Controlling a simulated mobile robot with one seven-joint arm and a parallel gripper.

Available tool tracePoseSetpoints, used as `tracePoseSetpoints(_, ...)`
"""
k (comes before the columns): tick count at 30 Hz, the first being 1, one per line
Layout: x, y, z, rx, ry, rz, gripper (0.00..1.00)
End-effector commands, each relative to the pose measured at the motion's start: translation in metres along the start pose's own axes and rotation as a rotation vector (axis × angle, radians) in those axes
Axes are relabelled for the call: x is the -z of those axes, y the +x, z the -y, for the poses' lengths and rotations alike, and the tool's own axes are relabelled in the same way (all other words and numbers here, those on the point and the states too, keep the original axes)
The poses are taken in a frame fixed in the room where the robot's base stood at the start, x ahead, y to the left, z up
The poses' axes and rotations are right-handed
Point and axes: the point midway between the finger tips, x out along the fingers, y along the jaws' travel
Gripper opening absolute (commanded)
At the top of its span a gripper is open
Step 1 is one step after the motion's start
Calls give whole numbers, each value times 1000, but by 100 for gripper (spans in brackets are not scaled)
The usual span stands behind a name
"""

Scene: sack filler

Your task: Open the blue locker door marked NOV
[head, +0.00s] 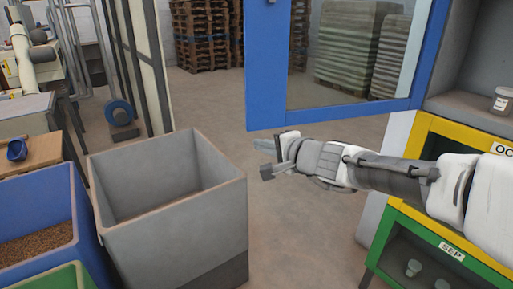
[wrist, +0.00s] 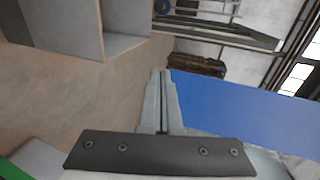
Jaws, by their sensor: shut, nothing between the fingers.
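The blue door (head: 266,75) has a blue frame around a clear pane. It stands swung out from the right-hand locker, and the grey compartment (head: 468,60) beside it is exposed. No NOV lettering is readable on the door. My gripper (head: 264,160) is just below the door's lower left corner in the head view, with no visible grip on it. In the wrist view my gripper (wrist: 161,73) has its fingers together and empty. The blue door (wrist: 240,110) fills the area to their right there. The door's handle cannot be made out.
A yellow-framed OCT compartment (head: 430,125) and a green-framed SEP compartment (head: 410,225) lie below. A jar (head: 502,101) sits in the grey compartment. A large grey bin (head: 170,210) and a blue bin (head: 40,225) stand left. Floor (head: 290,235) is clear between bin and lockers.

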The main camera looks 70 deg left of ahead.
Motion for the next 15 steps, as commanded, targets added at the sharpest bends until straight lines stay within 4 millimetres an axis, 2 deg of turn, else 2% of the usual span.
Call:
tracePoseSetpoints(9,-13,-50,-2,-1,0,-3,0)
tracePoseSetpoints(15,-18,-69,-1,-1,1,-2,0)
